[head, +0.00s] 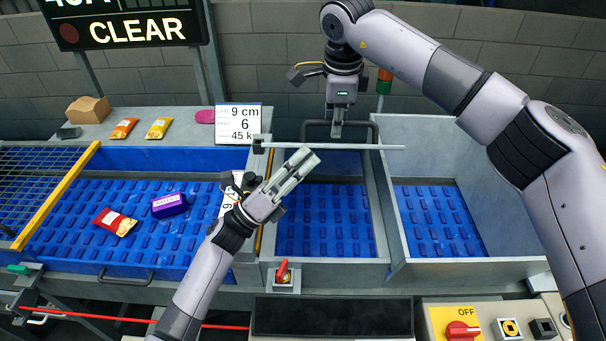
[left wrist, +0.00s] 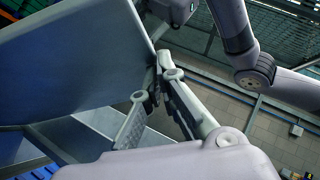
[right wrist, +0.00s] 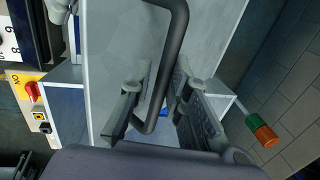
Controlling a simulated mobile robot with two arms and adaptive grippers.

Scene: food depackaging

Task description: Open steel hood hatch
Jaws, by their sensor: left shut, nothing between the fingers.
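The steel hood hatch (head: 370,147) stands raised in the head view, seen nearly edge-on as a thin light strip above the middle bin. Its broad grey panel (left wrist: 70,60) fills the left of the left wrist view. The hatch's dark handle (head: 307,128) shows on its far side and in the right wrist view (right wrist: 178,25). My right gripper (head: 337,132) hangs from above at the handle; its fingers (right wrist: 163,85) lie on either side of the bar and appear closed on it. My left gripper (head: 304,160) is shut and empty, its tips close to the panel's near side; contact is unclear.
The middle blue bin (head: 325,262) and right bin (head: 512,262) look empty. The left blue belt (head: 75,240) holds a red packet (head: 114,222) and a purple box (head: 169,205). A red switch (head: 284,271) sits on the front edge, and an OFF knob (head: 461,331) stands at lower right.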

